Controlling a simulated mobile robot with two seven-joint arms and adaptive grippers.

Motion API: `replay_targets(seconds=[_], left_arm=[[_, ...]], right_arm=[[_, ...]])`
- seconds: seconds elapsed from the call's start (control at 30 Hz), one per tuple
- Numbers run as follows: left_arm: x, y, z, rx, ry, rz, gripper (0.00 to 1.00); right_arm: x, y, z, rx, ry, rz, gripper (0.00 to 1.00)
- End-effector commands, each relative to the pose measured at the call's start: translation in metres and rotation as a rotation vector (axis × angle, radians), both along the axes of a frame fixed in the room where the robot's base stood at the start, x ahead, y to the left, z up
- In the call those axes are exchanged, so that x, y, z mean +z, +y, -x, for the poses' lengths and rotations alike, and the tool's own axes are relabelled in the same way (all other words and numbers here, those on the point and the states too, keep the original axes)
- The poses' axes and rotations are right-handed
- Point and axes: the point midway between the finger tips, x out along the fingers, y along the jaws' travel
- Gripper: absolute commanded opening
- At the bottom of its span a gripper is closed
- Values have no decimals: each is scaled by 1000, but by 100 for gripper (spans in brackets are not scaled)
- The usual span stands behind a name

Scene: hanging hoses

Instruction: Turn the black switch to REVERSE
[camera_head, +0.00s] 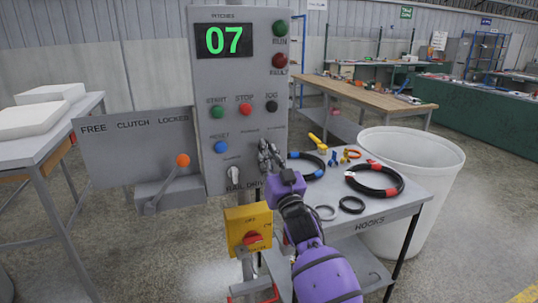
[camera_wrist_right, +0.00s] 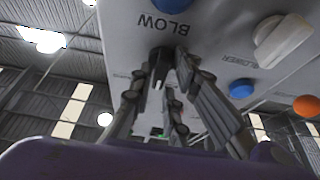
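The grey control panel (camera_head: 240,85) stands in the middle of the head view. My right gripper (camera_head: 268,150) reaches its lower right part, fingers pointing at the panel, and covers what is behind them. In the right wrist view the finger ends (camera_wrist_right: 168,62) are at the panel beside upside-down lettering reading BLOW. A dark shape between them may be the black switch; it is mostly hidden. I cannot tell whether the fingers grip it. The words around it in the head view are too small to read. My left gripper is not in view.
A grey knob (camera_head: 235,177) and blue button (camera_head: 221,147) are left of the gripper. An orange-tipped lever (camera_head: 182,161) is farther left. A yellow box (camera_head: 249,230) with a red knob stands below. A table (camera_head: 385,215) with hoses and a white bin (camera_head: 415,165) are right.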

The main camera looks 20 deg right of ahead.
Motion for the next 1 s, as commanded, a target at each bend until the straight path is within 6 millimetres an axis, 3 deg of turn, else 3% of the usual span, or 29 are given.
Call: replay_targets(seconds=[0.1, 0.53, 1.0], left_arm=[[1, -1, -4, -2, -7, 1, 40], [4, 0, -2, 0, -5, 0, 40], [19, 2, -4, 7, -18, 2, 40]], right_arm=[[0, 0, 0, 0, 0, 0, 0], [1, -1, 0, 0, -1, 61, 0], [3, -3, 0, -1, -13, 420, 0]])
